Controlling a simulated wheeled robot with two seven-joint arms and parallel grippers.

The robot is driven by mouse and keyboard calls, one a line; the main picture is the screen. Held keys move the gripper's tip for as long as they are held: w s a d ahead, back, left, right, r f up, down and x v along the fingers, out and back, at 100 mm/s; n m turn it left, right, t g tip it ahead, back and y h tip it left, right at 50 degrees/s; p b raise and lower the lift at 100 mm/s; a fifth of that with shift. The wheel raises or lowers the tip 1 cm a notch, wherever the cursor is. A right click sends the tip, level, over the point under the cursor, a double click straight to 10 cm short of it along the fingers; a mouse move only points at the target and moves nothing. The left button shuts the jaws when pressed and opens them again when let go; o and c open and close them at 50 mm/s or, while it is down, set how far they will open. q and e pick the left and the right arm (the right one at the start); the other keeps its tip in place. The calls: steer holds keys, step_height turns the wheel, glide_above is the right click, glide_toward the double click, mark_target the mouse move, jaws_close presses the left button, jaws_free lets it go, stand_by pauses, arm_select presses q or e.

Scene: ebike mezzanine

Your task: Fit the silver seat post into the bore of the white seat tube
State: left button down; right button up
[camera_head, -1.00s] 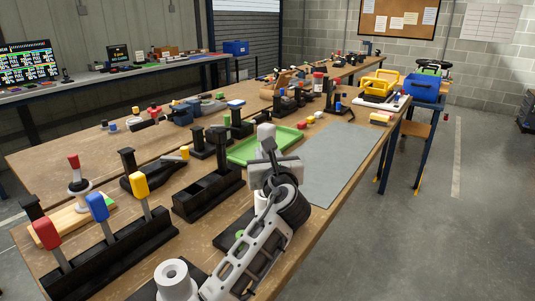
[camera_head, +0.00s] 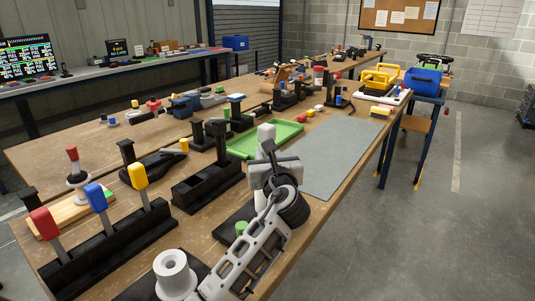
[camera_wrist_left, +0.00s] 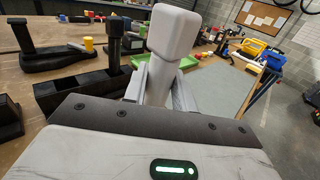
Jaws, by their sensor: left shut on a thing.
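The silver seat post, pale grey with a block-like head, is in my left gripper (camera_head: 270,170). Its head (camera_head: 266,132) sticks up above the fingers, and part of its shaft shows white below them. In the left wrist view the head (camera_wrist_left: 172,38) rises upright between the two shut fingers. The white seat tube (camera_head: 175,280) stands upright at the bottom of the head view with its round bore facing up. The gripper and post are apart from it, to its upper right. The post's lower end is partly hidden by the gripper. My right gripper is not in view.
A black rack with red, blue and yellow handles (camera_head: 97,200) stands at left. A black two-slot holder (camera_head: 205,186) and green tray (camera_head: 275,142) lie beyond. The grey mat (camera_head: 335,160) is clear.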

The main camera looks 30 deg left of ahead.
arm_select(q)
steer(key=shift+f+b, duration=0.45)
steer(key=shift+f, duration=0.5)
steer(key=shift+d+f, duration=0.1)
steer(key=shift+f, duration=0.1)
steer(key=shift+s+d+f+b, duration=0.2)
steer(key=shift+d+f+b, duration=0.05)
steer(key=shift+f+b, duration=0.45)
steer(key=shift+s+d+f, duration=0.1)
steer(key=shift+d+f, duration=0.05)
steer(key=shift+f, duration=0.2)
steer(key=shift+r, duration=0.25)
steer(key=shift+w+r+p, duration=0.15)
steer(key=shift+w+p, duration=0.2)
steer(key=shift+p, duration=0.4)
steer(key=shift+a+r+p, duration=0.4)
steer(key=shift+p, duration=0.05)
steer(key=shift+a+r+p, duration=0.1)
steer(key=shift+r+p, duration=0.95)
steer(key=shift+r, duration=0.7)
